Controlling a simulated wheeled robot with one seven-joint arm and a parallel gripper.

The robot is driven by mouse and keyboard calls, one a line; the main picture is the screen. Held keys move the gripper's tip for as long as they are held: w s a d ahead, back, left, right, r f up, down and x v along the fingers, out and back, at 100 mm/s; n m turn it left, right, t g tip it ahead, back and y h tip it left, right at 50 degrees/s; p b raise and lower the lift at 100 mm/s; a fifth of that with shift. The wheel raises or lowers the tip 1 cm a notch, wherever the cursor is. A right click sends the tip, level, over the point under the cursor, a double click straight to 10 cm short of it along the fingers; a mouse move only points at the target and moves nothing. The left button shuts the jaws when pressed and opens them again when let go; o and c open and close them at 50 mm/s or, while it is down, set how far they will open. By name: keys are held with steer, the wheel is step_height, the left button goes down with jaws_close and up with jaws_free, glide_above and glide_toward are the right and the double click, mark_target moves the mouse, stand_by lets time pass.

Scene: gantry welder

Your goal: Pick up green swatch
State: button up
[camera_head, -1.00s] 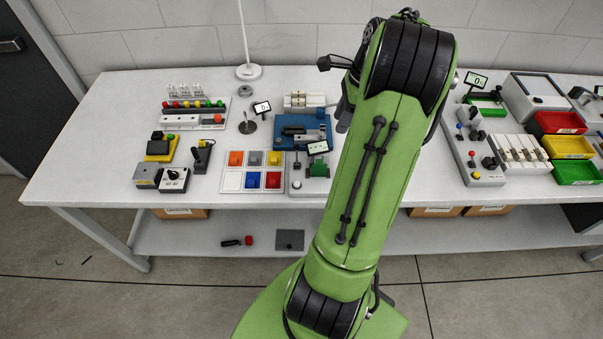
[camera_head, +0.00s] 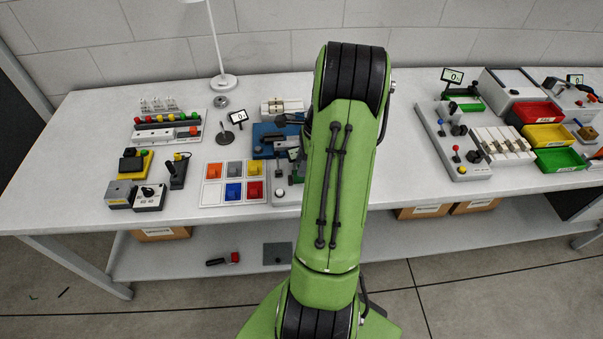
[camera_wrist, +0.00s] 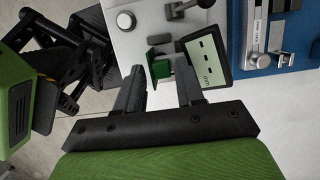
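A small green piece (camera_wrist: 182,74) stands by a light grey device (camera_wrist: 135,25) with a tilted display (camera_wrist: 207,58) in the wrist view. It looks like the green swatch, but I cannot make out its full shape. In the head view, green (camera_head: 297,172) shows on the device just left of my arm, which partly covers it. My gripper (camera_wrist: 160,74) has its two fingers apart, with the green piece ahead of and between the tips. I see nothing clasped. In the head view my gripper is hidden behind my arm.
A white tray (camera_head: 205,203) of coloured blocks lies left of the device; its lower-left cell looks empty. A blue fixture (camera_head: 262,139) stands behind the device. A lamp (camera_head: 223,82) stands at the back. Red, yellow and green bins (camera_head: 560,160) are far right.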

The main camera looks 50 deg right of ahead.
jaws_close()
steer(key=shift+r, duration=0.1)
